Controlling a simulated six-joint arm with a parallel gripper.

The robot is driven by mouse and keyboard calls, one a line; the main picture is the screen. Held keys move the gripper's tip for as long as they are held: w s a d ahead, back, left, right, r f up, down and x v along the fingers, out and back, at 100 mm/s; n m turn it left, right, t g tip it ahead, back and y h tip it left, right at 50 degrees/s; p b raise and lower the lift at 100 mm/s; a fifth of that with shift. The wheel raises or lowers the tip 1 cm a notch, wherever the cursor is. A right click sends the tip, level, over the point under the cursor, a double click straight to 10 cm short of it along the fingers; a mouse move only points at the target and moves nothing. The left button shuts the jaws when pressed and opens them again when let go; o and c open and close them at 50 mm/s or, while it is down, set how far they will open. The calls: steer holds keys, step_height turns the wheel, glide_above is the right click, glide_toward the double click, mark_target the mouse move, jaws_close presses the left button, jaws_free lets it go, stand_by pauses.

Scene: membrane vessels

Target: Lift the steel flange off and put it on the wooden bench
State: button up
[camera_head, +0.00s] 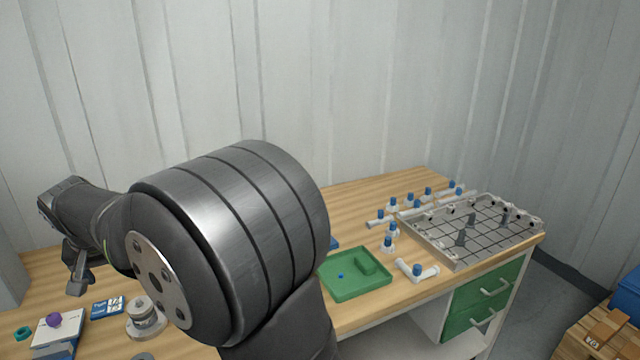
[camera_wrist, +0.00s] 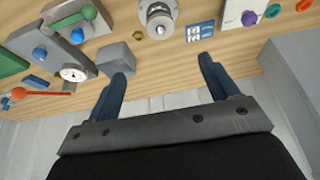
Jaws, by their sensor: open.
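A round steel vessel with a flange on top (camera_head: 144,312) stands on the wooden bench (camera_head: 350,203), partly hidden by my arm in the head view. In the wrist view the round steel piece (camera_wrist: 159,18) is at the top centre, cut off by the frame edge. The flange looks seated on the vessel; I cannot tell how it is fastened. My gripper (camera_wrist: 163,66) is open and empty, its fingers apart from the flange with bare bench between them. In the head view my gripper (camera_head: 78,285) hangs above the bench at the left.
A grey block (camera_wrist: 117,58), a dial gauge (camera_wrist: 74,73) and a blue card (camera_wrist: 200,31) lie near the vessel. A white box with a purple knob (camera_head: 54,320) stands left of it. A green tray (camera_head: 352,290) and a steel grid plate (camera_head: 440,255) lie right.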

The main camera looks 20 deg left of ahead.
steer(key=r+n+g+h, duration=0.1)
steer(key=n+g+h, duration=0.2)
steer(key=n, duration=0.6)
glide_above(137, 299)
step_height(137, 299, down, 17)
steer(key=c, duration=1.2)
steer(key=shift+c, duration=0.2)
steer(key=shift+r, duration=0.1)
